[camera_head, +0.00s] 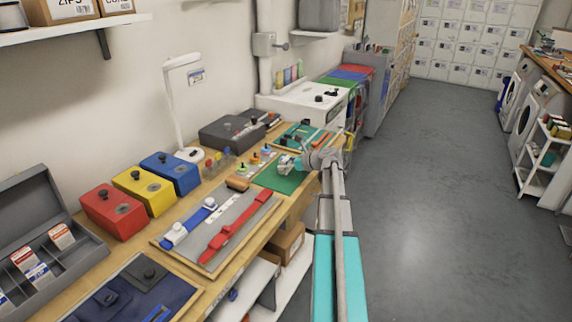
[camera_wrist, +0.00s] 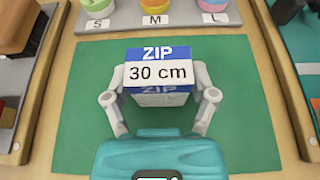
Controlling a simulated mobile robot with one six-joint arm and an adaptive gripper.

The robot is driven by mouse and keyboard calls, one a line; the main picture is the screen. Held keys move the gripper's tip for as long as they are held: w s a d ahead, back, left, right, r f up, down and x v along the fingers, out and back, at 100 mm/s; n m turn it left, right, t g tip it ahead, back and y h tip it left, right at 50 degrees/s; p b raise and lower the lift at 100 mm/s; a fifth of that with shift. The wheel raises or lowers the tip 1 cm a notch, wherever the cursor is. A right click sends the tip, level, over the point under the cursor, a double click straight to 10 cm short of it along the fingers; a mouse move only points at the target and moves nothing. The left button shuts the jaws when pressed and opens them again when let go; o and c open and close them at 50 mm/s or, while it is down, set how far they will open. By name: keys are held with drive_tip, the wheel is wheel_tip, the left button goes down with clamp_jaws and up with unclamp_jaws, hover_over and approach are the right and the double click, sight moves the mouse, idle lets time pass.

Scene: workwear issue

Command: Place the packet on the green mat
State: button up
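The packet (camera_wrist: 158,72) is a white and blue box-like pack marked "ZIP 30 cm". In the wrist view it sits between the two fingers of my gripper (camera_wrist: 160,85), which press against its left and right sides. The green mat (camera_wrist: 85,110) spreads behind and around the packet; I cannot tell whether the packet touches it or is just above it. In the head view my gripper (camera_head: 296,163) is over the far right part of the mat (camera_head: 272,180), and the packet is too small there to make out clearly.
A grey tray (camera_wrist: 125,18) with coloured cups marked S, M and L borders the mat's far edge. Wooden-edged trays flank the mat. In the head view, a board with red and blue straps (camera_head: 218,228) lies nearer on the bench. Red, yellow and blue boxes (camera_head: 171,173) stand along the wall.

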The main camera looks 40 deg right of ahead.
drive_tip(key=shift+o, duration=0.8)
drive_tip(key=shift+r, duration=0.2)
drive_tip(key=shift+s+d+r+p, duration=0.1)
drive_tip(key=shift+s+p, duration=0.15)
drive_tip(key=shift+p, duration=0.1)
drive_tip(key=p+v, duration=0.4)
drive_tip(key=v, duration=0.6)
drive_tip(key=shift+s+r, duration=0.2)
drive_tip(key=shift+s+d+r, duration=0.1)
drive_tip(key=shift+s+d, duration=0.05)
drive_tip(key=shift+s, duration=0.25)
idle(0.5)
